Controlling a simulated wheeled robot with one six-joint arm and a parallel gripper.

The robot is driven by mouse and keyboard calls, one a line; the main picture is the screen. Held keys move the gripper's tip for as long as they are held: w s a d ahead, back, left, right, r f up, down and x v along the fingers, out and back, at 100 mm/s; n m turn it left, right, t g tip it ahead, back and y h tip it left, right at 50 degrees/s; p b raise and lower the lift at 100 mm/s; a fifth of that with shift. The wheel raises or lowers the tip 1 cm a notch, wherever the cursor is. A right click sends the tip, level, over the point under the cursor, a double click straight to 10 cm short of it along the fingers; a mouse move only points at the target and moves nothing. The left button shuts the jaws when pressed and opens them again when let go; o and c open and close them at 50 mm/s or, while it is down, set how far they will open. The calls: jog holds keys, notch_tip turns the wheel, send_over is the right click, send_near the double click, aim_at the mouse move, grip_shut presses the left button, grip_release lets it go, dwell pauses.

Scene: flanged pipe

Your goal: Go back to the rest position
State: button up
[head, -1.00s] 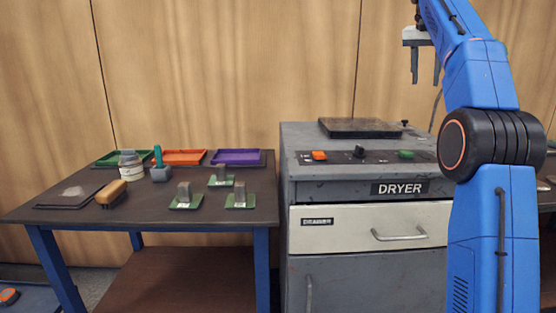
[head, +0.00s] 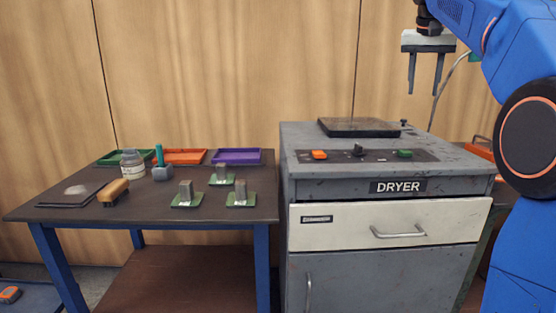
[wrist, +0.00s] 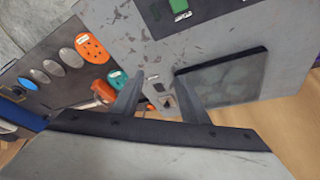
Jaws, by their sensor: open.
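My gripper (head: 426,75) is open and empty, with its two fingers pointing down. In the head view it hangs in the air at the upper right, above and to the right of the dark plate (head: 358,127) on top of the grey dryer (head: 388,188). In the wrist view my gripper (wrist: 165,100) shows its two fingers apart, with the dark plate (wrist: 222,78) and the dryer's top beyond them. Nothing is between the fingers.
A table (head: 140,218) at left holds green, orange and purple trays (head: 237,157), a jar, a brush (head: 113,192) and several metal pieces on green bases. In the wrist view, a surface with orange and teal discs (wrist: 92,48) lies beside the dryer.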

jog(key=s+a+f+n+y, duration=0.15)
jog(key=s+a+f, duration=0.25)
jog(key=s+f, duration=0.5)
jog(key=s+a+f+n, duration=0.2)
jog(key=s+a+f, duration=0.2)
jog(key=s+f, duration=0.6)
jog(key=s+a+f+n+t+y, duration=0.1)
jog(key=s+a+f, duration=0.3)
jog(key=s+f, duration=1.6)
notch_tip(320, 180, down, 3)
jog(key=shift+s+r+n, duration=0.1)
jog(key=shift+s+n, duration=0.2)
jog(key=shift+n, duration=0.55)
